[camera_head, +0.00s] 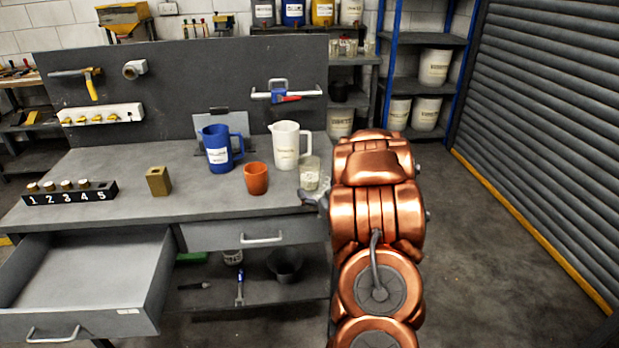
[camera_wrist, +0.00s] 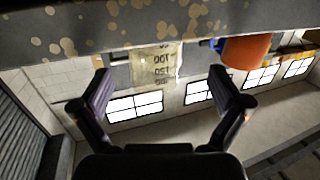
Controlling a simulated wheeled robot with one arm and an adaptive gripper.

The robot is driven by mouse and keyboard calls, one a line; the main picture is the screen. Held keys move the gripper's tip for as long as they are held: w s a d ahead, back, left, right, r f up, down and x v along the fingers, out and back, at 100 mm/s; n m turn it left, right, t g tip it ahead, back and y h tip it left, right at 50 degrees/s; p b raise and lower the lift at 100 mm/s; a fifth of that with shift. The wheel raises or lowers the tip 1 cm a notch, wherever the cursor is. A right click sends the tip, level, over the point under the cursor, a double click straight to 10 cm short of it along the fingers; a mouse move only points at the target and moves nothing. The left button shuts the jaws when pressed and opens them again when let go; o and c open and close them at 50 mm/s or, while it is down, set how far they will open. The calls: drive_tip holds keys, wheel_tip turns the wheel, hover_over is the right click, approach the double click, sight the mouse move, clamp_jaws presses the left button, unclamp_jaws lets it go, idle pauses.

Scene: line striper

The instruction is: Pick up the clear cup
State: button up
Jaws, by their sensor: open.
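The clear cup (camera_head: 309,174) stands upright near the right front edge of the grey workbench. In the wrist view the clear cup (camera_wrist: 154,66) shows upside down, with a pale graduated band and dark numbers. My gripper (camera_wrist: 160,88) is open, its two dark fingers well apart, and the cup appears between the fingertips in the picture. I cannot tell whether the cup is within their depth. In the head view my gripper (camera_head: 319,197) is at the cup's lower right, partly hidden by my copper arm. No finger visibly touches the cup.
An orange cup (camera_head: 256,179) stands close left of the clear cup, with a white pitcher (camera_head: 286,147) behind and a blue pitcher (camera_head: 218,150) farther left. A brass block (camera_head: 158,181) and numbered rack (camera_head: 70,193) stand at left. The left drawer (camera_head: 95,270) is open.

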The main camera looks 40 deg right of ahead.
sight(309, 175)
drive_tip(key=shift+s+d+t, duration=0.2)
drive_tip(key=shift+d+t, duration=0.1)
drive_tip(key=shift+w+d+r, duration=0.15)
drive_tip(key=shift+w+d, duration=0.05)
drive_tip(key=shift+w, duration=0.45)
drive_tip(key=shift+d+p+x, duration=0.2)
drive_tip(key=shift+p+x, duration=1.1)
drive_tip(key=shift+x, duration=1.85)
drive_tip(key=c, duration=1.4)
